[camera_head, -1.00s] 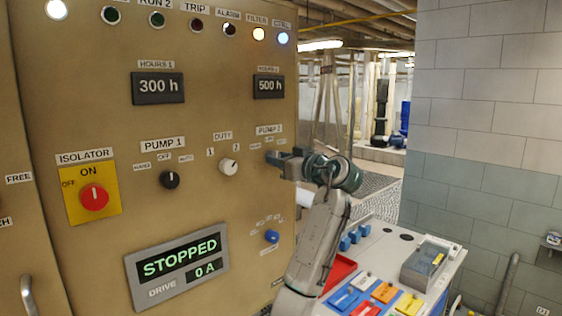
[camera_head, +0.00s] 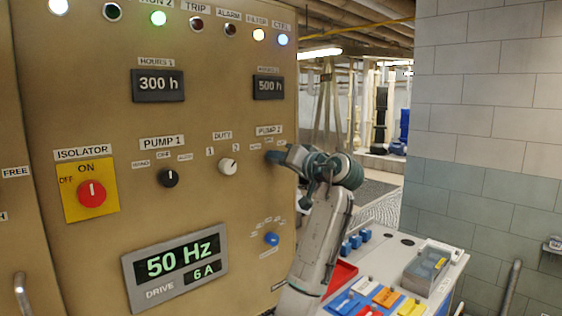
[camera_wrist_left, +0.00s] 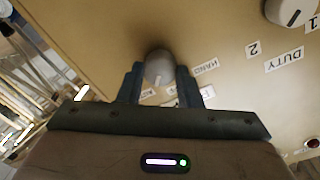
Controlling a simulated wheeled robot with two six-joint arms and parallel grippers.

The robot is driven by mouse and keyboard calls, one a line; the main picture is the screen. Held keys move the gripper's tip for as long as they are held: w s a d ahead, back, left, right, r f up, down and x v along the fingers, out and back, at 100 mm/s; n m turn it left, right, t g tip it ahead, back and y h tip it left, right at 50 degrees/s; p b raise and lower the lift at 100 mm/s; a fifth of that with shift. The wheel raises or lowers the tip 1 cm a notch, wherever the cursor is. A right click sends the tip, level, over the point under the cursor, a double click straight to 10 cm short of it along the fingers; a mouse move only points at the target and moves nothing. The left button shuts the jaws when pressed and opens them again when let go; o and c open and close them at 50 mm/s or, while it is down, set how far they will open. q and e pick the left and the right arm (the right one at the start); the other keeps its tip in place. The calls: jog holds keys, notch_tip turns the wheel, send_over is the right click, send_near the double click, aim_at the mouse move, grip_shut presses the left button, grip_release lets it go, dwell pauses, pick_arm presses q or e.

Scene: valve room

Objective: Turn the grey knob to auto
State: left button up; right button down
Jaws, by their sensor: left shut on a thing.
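The grey knob (camera_wrist_left: 158,66) under the PUMP 2 label (camera_head: 270,130) sits between the two fingers of my left gripper (camera_wrist_left: 160,85) in the wrist view. The fingers are shut on it from both sides. A white pointer mark shows on the knob's lower part. A HAND label (camera_wrist_left: 205,67) is to its right; the other position labels are partly hidden by the fingers and hard to read. In the head view my left gripper (camera_head: 276,157) is at the panel and covers the knob. My right gripper is not in view.
The panel also holds a white DUTY knob (camera_head: 228,167), a black PUMP 1 knob (camera_head: 169,178), a blue knob (camera_head: 271,239) and a red isolator (camera_head: 92,193). The drive display (camera_head: 176,266) reads 50 Hz, 6 A. A bench (camera_head: 408,255) stands at lower right.

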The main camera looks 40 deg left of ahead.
pick_arm(q)
jog(key=shift+m, duration=0.3)
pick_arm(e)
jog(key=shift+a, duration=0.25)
pick_arm(q)
jog(key=o, duration=1)
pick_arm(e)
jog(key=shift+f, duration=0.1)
pick_arm(q)
jog(key=d+b, duration=0.1)
jog(key=d, duration=0.2)
jog(key=d+b, duration=0.2)
jog(key=d, duration=0.2)
jog(key=s+d+b, duration=0.1)
jog(key=d+b, duration=0.1)
jog(key=d, duration=0.1)
jog(key=shift+d+r, duration=0.1)
jog(key=shift+d, duration=0.3)
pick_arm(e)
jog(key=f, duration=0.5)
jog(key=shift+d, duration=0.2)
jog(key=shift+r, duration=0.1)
